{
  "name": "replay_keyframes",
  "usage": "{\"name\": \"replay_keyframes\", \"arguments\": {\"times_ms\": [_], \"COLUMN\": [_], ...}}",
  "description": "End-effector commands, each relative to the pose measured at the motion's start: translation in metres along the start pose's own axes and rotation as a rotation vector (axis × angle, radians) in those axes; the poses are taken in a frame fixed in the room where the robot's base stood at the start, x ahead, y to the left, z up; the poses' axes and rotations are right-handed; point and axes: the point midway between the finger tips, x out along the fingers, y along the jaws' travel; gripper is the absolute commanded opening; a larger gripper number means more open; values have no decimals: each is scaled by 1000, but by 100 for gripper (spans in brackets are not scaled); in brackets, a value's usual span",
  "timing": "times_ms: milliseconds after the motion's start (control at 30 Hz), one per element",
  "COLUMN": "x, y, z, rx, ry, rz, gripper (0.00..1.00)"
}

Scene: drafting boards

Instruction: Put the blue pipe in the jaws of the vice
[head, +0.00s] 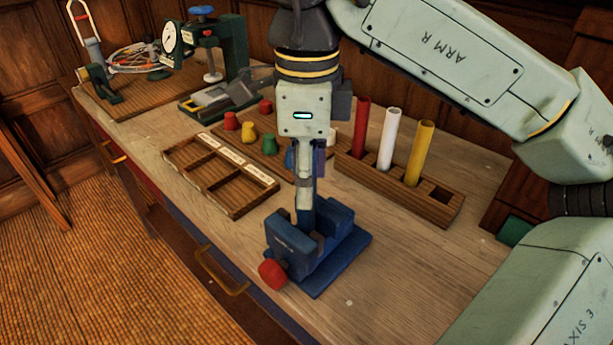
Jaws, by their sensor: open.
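The blue vice (334,263) with a red knob (272,273) sits on its base plate near the bench's front edge. My gripper (306,205) points straight down over the vice, its fingers reaching the gap between the jaws.
A wooden rack (437,207) holds red, white and yellow pipes; its right hole is empty. A divided wooden tray (232,205) and several coloured pegs lie to the left. A green press (228,52) stands at the back. The bench right of the vice is clear.

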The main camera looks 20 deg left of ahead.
Motion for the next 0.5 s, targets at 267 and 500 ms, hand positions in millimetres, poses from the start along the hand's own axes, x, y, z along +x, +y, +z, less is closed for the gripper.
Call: {"name": "replay_keyframes", "arguments": {"times_ms": [267, 500], "x": [-56, -102], "y": [0, 0], "z": [0, 0], "rx": [4, 0], "ry": [2, 1], "rz": [-4, -1], "gripper": [42, 42]}}
